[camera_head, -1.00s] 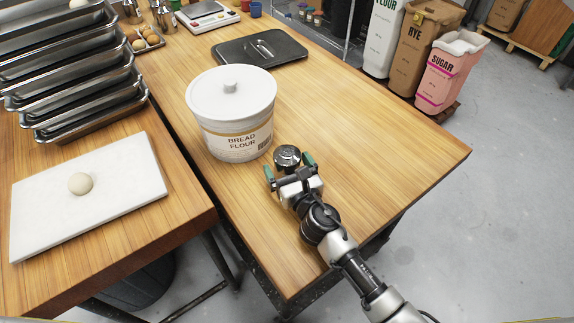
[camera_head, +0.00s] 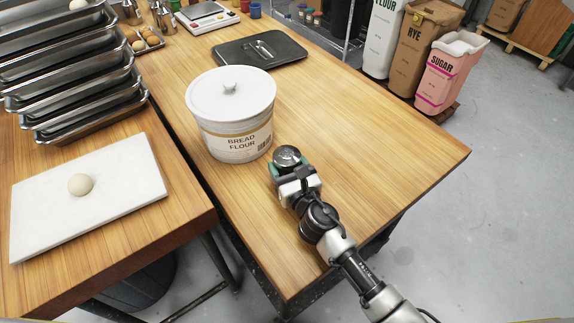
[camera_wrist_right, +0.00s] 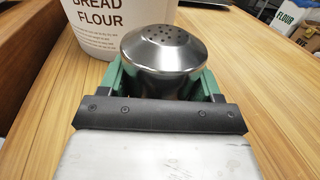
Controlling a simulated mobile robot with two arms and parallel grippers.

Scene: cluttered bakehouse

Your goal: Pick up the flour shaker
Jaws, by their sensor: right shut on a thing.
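The flour shaker (camera_head: 287,156) is a small steel can with a domed, perforated top. It stands upright on the wooden table just in front of the bread flour tub. My right gripper (camera_head: 287,168) is shut on the shaker, with a green finger on each side of it. The right wrist view shows the shaker (camera_wrist_right: 162,50) between the two green fingers, its lower body hidden behind the gripper's dark bar. My left gripper is not in view.
The white lidded bread flour tub (camera_head: 231,110) stands close behind the shaker. A dark tray (camera_head: 235,55) lies farther back. A white board (camera_head: 120,200) with a dough ball is on the left table. The table to the right is clear.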

